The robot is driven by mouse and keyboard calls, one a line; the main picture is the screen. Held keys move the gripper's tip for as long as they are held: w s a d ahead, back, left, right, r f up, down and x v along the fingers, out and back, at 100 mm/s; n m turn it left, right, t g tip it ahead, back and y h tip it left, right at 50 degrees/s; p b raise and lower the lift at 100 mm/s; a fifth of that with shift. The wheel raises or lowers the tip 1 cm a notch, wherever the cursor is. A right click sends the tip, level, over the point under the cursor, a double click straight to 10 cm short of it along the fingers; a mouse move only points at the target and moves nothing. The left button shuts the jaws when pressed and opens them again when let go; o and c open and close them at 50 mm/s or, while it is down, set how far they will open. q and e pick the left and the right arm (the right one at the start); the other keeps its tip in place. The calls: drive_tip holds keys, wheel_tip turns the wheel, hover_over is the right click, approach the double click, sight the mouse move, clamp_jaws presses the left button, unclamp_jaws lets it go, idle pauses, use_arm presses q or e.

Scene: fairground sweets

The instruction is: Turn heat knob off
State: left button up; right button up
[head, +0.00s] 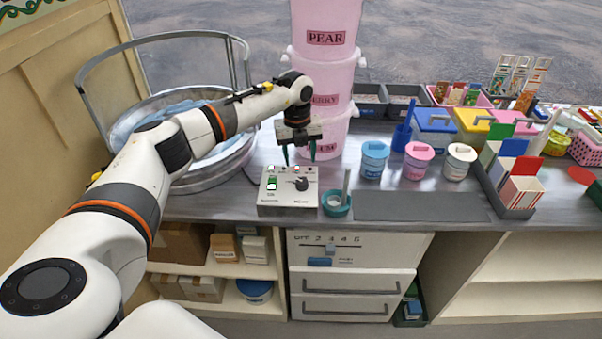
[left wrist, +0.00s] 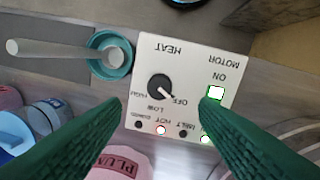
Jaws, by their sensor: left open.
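A pale control box (head: 288,201) stands at the counter's front edge in the head view. Its dark heat knob (head: 301,184) is on the right of the top face. In the left wrist view the heat knob (left wrist: 160,88) has a white pointer mark aimed towards the printed OFF. A lit green motor switch (left wrist: 215,93) beside it is marked ON. My left gripper (head: 300,154) is open above the back of the box, its green fingertips pointing down and apart from the knob.
A teal cup with a spoon (head: 337,204) stands close right of the box. Stacked pink tubs (head: 326,80) rise behind, and a large metal bowl (head: 187,180) is at left. A dark mat (head: 420,205) lies clear at right. Lidded pots stand behind the mat.

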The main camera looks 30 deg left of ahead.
use_arm(q)
drive_tip(key=shift+s+a+r+b, duration=0.1)
drive_tip(key=shift+r+b, duration=0.2)
drive_tip(key=shift+r, duration=1.55)
